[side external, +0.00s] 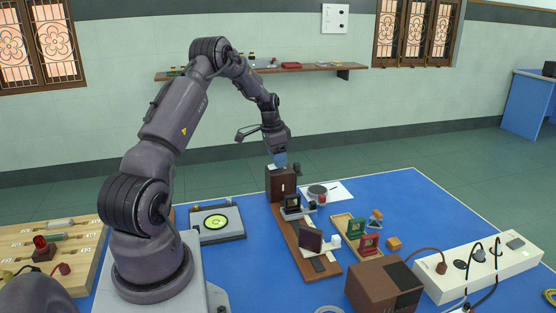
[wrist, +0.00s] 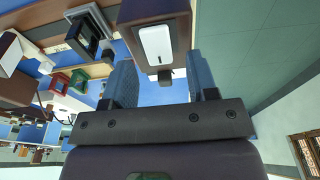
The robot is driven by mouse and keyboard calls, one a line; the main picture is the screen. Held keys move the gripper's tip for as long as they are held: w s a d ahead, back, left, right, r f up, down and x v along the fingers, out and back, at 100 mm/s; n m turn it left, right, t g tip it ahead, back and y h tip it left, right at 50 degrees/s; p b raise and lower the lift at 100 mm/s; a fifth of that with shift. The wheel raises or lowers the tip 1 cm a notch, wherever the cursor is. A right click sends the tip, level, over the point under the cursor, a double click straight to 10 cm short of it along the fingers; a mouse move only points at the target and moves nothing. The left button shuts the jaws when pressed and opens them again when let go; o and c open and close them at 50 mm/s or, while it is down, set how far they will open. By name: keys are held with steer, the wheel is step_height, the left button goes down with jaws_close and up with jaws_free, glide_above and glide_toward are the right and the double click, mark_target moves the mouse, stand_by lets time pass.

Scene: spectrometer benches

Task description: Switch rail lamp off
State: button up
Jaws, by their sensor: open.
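The rail lamp is a brown box (side external: 281,184) at the far end of a long wooden rail (side external: 292,240). In the wrist view the lamp box (wrist: 118,9) shows at the top, with a white rocker switch (wrist: 156,42) on its face. I cannot tell which way the rocker is tipped. My gripper (side external: 280,163) is just above the lamp box, pointing down. In the wrist view its blue fingers (wrist: 162,85) are apart, with nothing held between them. The switch appears beyond the gap between the fingers; I cannot see any contact.
A black-framed holder (side external: 292,205) and a dark plate (side external: 311,240) stand on the rail. To the right are a wooden tray (side external: 343,222) with green and red holders, a brown box (side external: 383,287) and a white power strip (side external: 480,266). A green-dial device (side external: 216,222) lies left.

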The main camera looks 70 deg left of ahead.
mark_target(272, 166)
step_height(272, 166, up, 12)
steer(key=s, duration=0.2)
steer(key=shift+f, duration=0.1)
stand_by(0.4)
steer(key=s+d+r+t, duration=0.1)
steer(key=s+d+r, duration=0.2)
steer(key=d, duration=1)
steer(key=s+d+r+t, duration=0.1)
steer(key=s+d+r, duration=0.3)
steer(key=d, duration=1)
steer(key=s+d+r+t, duration=0.1)
steer(key=s+d+r, duration=0.2)
steer(key=d, duration=1.1)
steer(key=shift+s+r+t, duration=0.25)
steer(key=shift+s+t, duration=0.15)
steer(key=shift+s, duration=0.2)
